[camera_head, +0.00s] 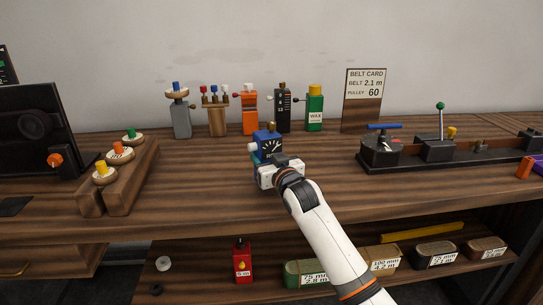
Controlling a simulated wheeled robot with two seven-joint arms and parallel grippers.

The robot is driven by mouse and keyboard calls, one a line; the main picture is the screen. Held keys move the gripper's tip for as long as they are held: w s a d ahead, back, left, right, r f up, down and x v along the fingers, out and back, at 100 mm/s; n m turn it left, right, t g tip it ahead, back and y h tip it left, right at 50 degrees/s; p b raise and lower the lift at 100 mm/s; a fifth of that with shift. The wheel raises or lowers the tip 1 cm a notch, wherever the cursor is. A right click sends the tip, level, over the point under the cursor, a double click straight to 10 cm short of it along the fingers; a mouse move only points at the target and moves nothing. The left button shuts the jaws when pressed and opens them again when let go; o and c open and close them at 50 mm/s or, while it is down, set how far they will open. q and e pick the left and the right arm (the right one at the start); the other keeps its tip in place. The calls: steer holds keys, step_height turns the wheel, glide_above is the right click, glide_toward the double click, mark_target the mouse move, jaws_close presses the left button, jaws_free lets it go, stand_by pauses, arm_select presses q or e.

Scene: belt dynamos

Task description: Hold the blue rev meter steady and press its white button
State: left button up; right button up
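The blue rev meter (266,141) stands near the middle of the bench, with a dark dial on its front and a small dark knob on top. Its white button (252,147) sticks out from its left side. My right gripper (270,161) is at the meter's lower front, its arm coming in from the lower right. The gripper body hides the meter's lower part, and I cannot tell whether the fingers are closed on it. Nothing is touching the button. My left gripper is not in view.
Several tools stand behind, including an orange one (249,123) and a green WAX bottle (314,111). A wooden block with knobs (118,180) stands at left. A machine with a blue handle (382,150) is at right.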

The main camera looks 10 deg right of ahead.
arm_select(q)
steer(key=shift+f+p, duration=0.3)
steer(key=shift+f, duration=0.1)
arm_select(e)
steer(key=shift+a+f, duration=0.1)
steer(key=shift+f, duration=0.2)
